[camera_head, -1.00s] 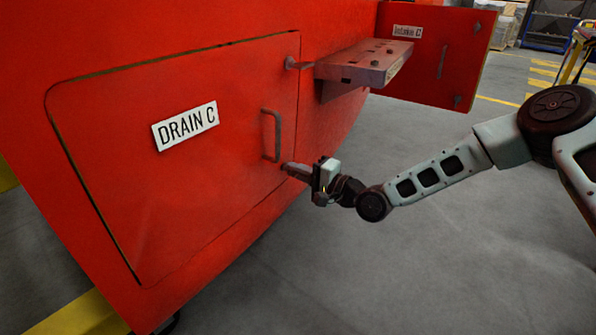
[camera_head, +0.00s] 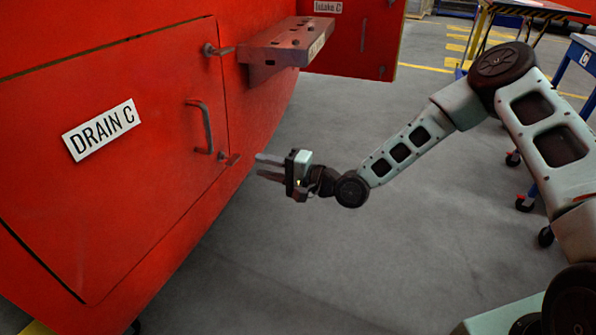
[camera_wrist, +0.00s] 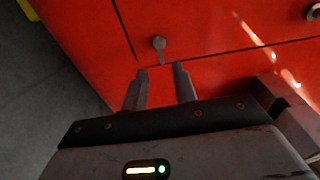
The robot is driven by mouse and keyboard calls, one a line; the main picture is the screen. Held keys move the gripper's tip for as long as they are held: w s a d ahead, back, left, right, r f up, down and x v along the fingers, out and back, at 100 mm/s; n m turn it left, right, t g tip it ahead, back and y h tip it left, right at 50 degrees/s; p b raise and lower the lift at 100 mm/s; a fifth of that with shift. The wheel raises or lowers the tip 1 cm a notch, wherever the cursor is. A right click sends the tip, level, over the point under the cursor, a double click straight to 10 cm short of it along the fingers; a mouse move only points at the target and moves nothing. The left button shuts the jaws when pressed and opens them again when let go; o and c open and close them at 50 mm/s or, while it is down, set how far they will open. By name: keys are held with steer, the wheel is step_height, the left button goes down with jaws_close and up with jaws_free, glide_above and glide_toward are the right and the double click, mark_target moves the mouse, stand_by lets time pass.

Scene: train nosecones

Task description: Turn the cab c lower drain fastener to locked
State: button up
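The red DRAIN C door (camera_head: 110,190) lies flat and shut in the red body panel. Its lower fastener (camera_head: 229,159) is a small dark lever at the right edge, just below the door handle (camera_head: 202,127); its lever appears to reach right, across the door seam. In the wrist view the lower fastener (camera_wrist: 159,46) sits just beyond the fingertips, its lever pointing towards them. My gripper (camera_head: 260,165) is right of the fastener with a small gap. Its two fingers (camera_wrist: 160,72) are apart with nothing between them. Whether the fastener is fully turned, I cannot tell.
The upper fastener (camera_head: 219,49) has its lever pointing right. A perforated bracket (camera_head: 290,44) juts from the panel beside it. An open red Intake C door (camera_head: 352,40) stands behind. Wheeled tables (camera_head: 580,60) are at right. The grey floor (camera_head: 300,270) below my arm is clear.

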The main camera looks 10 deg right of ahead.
steer(key=v, duration=0.8)
steer(key=shift+d+p, duration=0.2)
steer(key=shift+p, duration=0.2)
steer(key=shift+s, duration=0.15)
